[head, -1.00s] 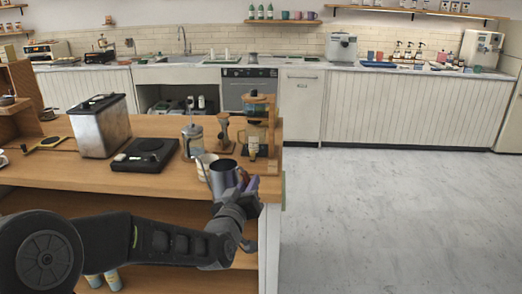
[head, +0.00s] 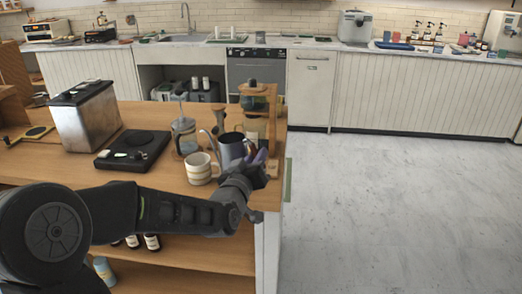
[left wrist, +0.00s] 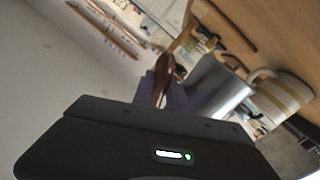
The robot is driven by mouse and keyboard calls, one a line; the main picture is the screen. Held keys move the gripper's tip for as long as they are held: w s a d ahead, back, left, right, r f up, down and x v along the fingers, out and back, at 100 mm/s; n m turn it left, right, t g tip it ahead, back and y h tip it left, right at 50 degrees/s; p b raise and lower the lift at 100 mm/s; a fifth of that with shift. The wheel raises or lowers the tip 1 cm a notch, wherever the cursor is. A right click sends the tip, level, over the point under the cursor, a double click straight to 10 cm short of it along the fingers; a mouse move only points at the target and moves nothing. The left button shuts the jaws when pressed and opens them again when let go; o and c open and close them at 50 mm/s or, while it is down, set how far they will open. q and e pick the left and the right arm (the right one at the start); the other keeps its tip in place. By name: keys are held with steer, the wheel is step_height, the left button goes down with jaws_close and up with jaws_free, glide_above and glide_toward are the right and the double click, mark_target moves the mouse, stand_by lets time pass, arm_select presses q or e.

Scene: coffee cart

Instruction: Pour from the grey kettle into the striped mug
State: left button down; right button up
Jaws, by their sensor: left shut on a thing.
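The grey kettle (head: 232,151) is at the right end of the wooden counter, its thin spout pointing left. It looks roughly upright; I cannot tell whether its base touches the counter. My left gripper (head: 257,168) is shut on its handle side, to the right of the body. The cream striped mug (head: 199,171) stands upright on the counter, in front and left of the kettle, apart from the gripper. In the left wrist view the kettle (left wrist: 222,88) is beside the fingers (left wrist: 163,88), with the mug (left wrist: 283,97) beyond it. My right gripper is not in view.
A French press (head: 184,135) stands just behind the mug and spout. A wooden dripper stand (head: 258,100) is behind the kettle. A black scale (head: 133,151) and a metal box (head: 86,115) are to the left. The counter's front left (head: 80,172) is clear.

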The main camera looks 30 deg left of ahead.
arm_select(q)
steer(key=shift+s+r, duration=0.25)
steer(key=shift+w, duration=0.1)
steer(key=shift+r+n+p, duration=0.1)
steer(key=shift+n+p, duration=0.4)
steer(key=shift+p, duration=0.45)
steer(key=shift+n+p, duration=0.4)
steer(key=shift+p, duration=0.15)
steer(key=shift+d+f, duration=0.1)
steer(key=shift+f, duration=0.15)
steer(key=shift+r+n+g+p, duration=0.3)
steer(key=shift+r+n+p, duration=0.05)
steer(key=shift+r+n, duration=0.1)
steer(key=shift+r, duration=0.1)
